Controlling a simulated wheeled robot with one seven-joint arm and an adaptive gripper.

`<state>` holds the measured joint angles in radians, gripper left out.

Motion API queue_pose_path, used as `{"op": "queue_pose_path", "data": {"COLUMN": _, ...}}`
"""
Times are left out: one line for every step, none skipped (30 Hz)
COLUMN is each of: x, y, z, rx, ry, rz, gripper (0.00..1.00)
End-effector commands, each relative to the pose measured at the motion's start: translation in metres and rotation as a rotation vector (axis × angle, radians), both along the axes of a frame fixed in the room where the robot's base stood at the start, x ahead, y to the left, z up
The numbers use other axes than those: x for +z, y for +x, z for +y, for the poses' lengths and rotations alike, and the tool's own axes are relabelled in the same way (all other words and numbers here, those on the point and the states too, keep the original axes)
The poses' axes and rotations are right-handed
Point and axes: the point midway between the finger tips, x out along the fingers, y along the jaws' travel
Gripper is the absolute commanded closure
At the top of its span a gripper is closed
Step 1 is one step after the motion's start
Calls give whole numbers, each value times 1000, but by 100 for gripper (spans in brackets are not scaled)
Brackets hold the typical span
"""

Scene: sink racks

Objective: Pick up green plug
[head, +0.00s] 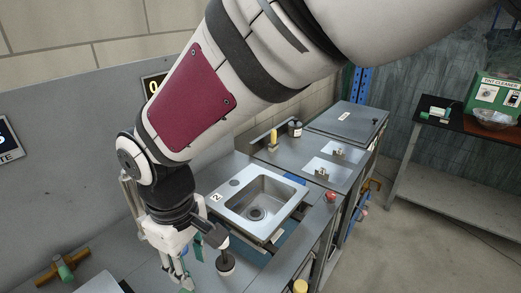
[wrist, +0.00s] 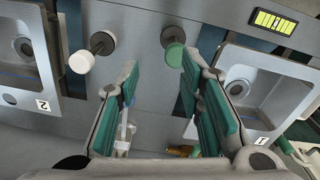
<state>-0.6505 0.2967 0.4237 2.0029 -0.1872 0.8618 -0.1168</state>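The green plug (wrist: 174,54) stands on the grey counter in the wrist view, its round green knob toward the camera and its dark base behind. My gripper (wrist: 158,66) is open and empty, its green-padded fingers wide apart. The right fingertip is close beside the green knob in the picture; I cannot tell whether they touch. In the head view my gripper (head: 181,281) hangs low over the counter at the bottom left. I cannot make out the green plug there.
A white-knobbed plug (wrist: 81,62) stands left of the fingers. Sink 2 (wrist: 52,75) is at left and sink 1 (wrist: 222,60) at right. A yellow-green display (wrist: 272,21) is at top right. The head view shows sink 2 (head: 226,208) beside my arm.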

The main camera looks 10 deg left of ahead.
Motion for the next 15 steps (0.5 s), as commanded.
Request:
{"op": "queue_pose_path", "data": {"x": -5, "y": -8, "z": 9, "rx": 27, "ry": -2, "rz": 13, "gripper": 66}}
{"op": "queue_pose_path", "data": {"x": -7, "y": -11, "z": 13, "rx": 39, "ry": -2, "rz": 17, "gripper": 66}}
{"op": "queue_pose_path", "data": {"x": -9, "y": -14, "z": 17, "rx": 50, "ry": -3, "rz": 21, "gripper": 66}}
{"op": "queue_pose_path", "data": {"x": -12, "y": -16, "z": 18, "rx": 55, "ry": -3, "rz": 24, "gripper": 66}}
{"op": "queue_pose_path", "data": {"x": -14, "y": -17, "z": 20, "rx": 59, "ry": -3, "rz": 26, "gripper": 66}}
{"op": "queue_pose_path", "data": {"x": -19, "y": -17, "z": 21, "rx": 62, "ry": -3, "rz": 27, "gripper": 66}}
{"op": "queue_pose_path", "data": {"x": -23, "y": -18, "z": 21, "rx": 63, "ry": -4, "rz": 29, "gripper": 66}}
{"op": "queue_pose_path", "data": {"x": -28, "y": -18, "z": 20, "rx": 63, "ry": -6, "rz": 29, "gripper": 66}}
{"op": "queue_pose_path", "data": {"x": -35, "y": -18, "z": 20, "rx": 64, "ry": -6, "rz": 29, "gripper": 66}}
{"op": "queue_pose_path", "data": {"x": -41, "y": -18, "z": 20, "rx": 64, "ry": -7, "rz": 29, "gripper": 66}}
{"op": "queue_pose_path", "data": {"x": -47, "y": -18, "z": 20, "rx": 63, "ry": -7, "rz": 29, "gripper": 66}}
{"op": "queue_pose_path", "data": {"x": -55, "y": -18, "z": 20, "rx": 62, "ry": -7, "rz": 29, "gripper": 66}}
{"op": "queue_pose_path", "data": {"x": -60, "y": -18, "z": 20, "rx": 62, "ry": -6, "rz": 29, "gripper": 66}}
{"op": "queue_pose_path", "data": {"x": -66, "y": -18, "z": 19, "rx": 63, "ry": -7, "rz": 29, "gripper": 66}}
{"op": "queue_pose_path", "data": {"x": -73, "y": -18, "z": 19, "rx": 63, "ry": -6, "rz": 29, "gripper": 66}}
